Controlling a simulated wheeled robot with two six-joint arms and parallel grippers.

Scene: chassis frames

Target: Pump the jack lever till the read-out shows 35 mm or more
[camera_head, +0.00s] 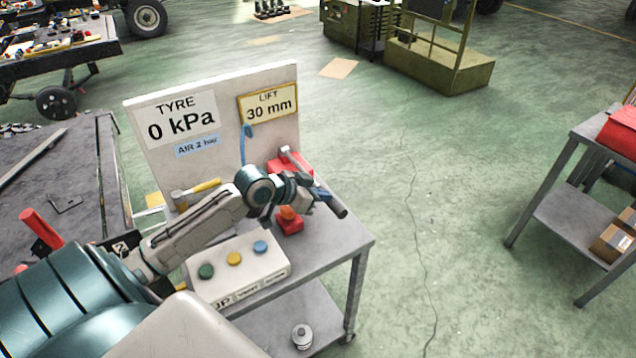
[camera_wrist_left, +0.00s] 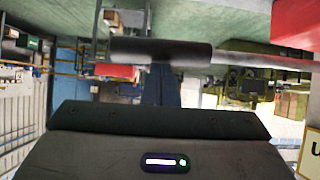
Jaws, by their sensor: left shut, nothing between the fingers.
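The lift read-out (camera_head: 268,104) on the white panel shows 30 mm. The red jack (camera_head: 290,222) stands on the cart top, partly hidden behind my left arm. Its lever ends in a dark grip (camera_head: 331,203) that points to the lower right, past my gripper. My left gripper (camera_head: 312,192) is shut and empty, right at the lever. In the left wrist view the dark grip (camera_wrist_left: 160,51) lies crosswise just beyond the shut fingers (camera_wrist_left: 161,88), with its metal rod running right. I cannot tell whether they touch. My right gripper is out of view.
The tyre read-out (camera_head: 181,120) shows 0 kPa. A box with green, yellow and blue buttons (camera_head: 237,270) sits at the cart's front. A yellow-handled hammer (camera_head: 196,191) lies by the panel. A can (camera_head: 302,336) stands on the lower shelf. Floor right of the cart is clear.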

